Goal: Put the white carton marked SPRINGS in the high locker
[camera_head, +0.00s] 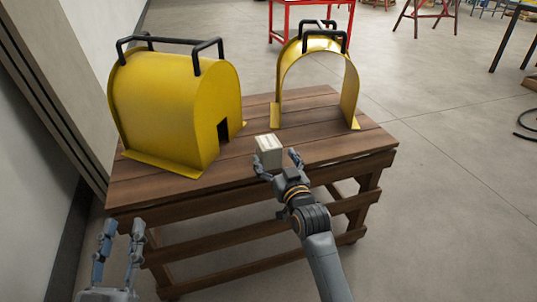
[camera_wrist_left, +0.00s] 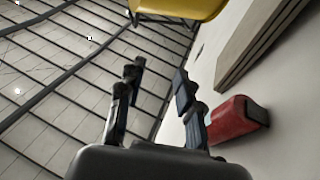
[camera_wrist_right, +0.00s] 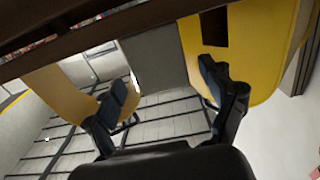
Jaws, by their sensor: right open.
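A small white carton (camera_head: 268,151) stands upright on the wooden workbench, near its front edge. Its marking is too small to read. My right gripper (camera_head: 277,161) is at the carton's near side with its fingers spread around it. In the right wrist view a shaded grey face that appears to be the carton (camera_wrist_right: 155,65) shows between the open fingers (camera_wrist_right: 165,95). My left gripper (camera_head: 121,240) is open and empty, low in front of the bench's left end; its spread fingers show in the left wrist view (camera_wrist_left: 158,85). No high locker is recognisable in view.
The wooden workbench (camera_head: 230,178) carries a closed yellow guard (camera_head: 165,105) at left and an open yellow arch (camera_head: 287,85) at back right, both with black handles. A wall is close on the left.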

